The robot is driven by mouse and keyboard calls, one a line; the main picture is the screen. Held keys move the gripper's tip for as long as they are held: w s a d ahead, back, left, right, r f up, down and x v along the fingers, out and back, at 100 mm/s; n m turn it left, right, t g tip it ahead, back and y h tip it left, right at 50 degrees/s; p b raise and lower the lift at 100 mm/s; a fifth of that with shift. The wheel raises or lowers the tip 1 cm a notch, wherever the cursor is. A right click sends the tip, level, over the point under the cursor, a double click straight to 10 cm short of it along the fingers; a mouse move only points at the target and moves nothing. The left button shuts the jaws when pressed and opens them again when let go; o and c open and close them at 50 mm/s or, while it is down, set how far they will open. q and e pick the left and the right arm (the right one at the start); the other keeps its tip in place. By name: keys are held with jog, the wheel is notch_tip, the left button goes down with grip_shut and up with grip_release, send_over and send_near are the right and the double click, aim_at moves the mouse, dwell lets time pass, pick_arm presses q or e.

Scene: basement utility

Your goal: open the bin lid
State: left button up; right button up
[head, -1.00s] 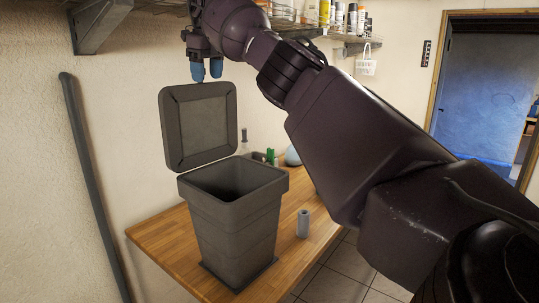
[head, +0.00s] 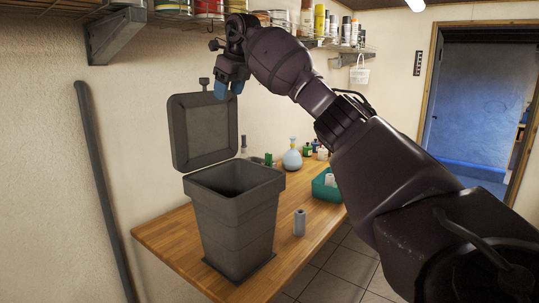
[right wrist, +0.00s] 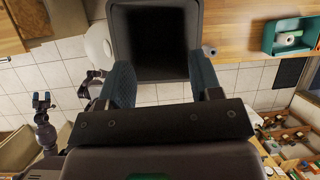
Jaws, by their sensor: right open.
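The grey bin (head: 235,222) stands upright on the wooden worktop, its dark inside visible from above. Its lid (head: 203,132) is raised, standing nearly upright at the back of the opening, with a small knob on its top edge. My right gripper (head: 229,88) is open and empty, with blue fingertips near the lid's upper right corner; I cannot tell whether they touch it. In the right wrist view, the open right gripper (right wrist: 162,76) has the bin's rim (right wrist: 196,25) and dark opening beyond its fingers. My left gripper (right wrist: 42,101) shows small at the left there, fingers apart.
A shelf with jars and cans (head: 320,22) runs along the wall above. A grey roll (head: 299,222), a teal box (head: 325,186) and a round flask (head: 292,158) stand on the worktop (head: 175,242) right of the bin. A pipe (head: 103,185) leans left.

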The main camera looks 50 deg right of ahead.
pick_arm(q)
jog(key=f+b, duration=0.1)
jog(key=w+d+f+b, duration=0.1)
jog(key=w+f+b, duration=0.1)
jog(key=b, duration=0.1)
jog(key=shift+d+f, duration=0.15)
jog(key=shift+f, duration=0.2)
pick_arm(e)
jog(key=s+f+t, duration=0.9)
jog(key=s+f, duration=0.5)
jog(key=f, duration=0.1)
jog(key=shift+s+d, duration=0.25)
dwell(0.4)
jog(key=shift+f, duration=0.1)
dwell(0.4)
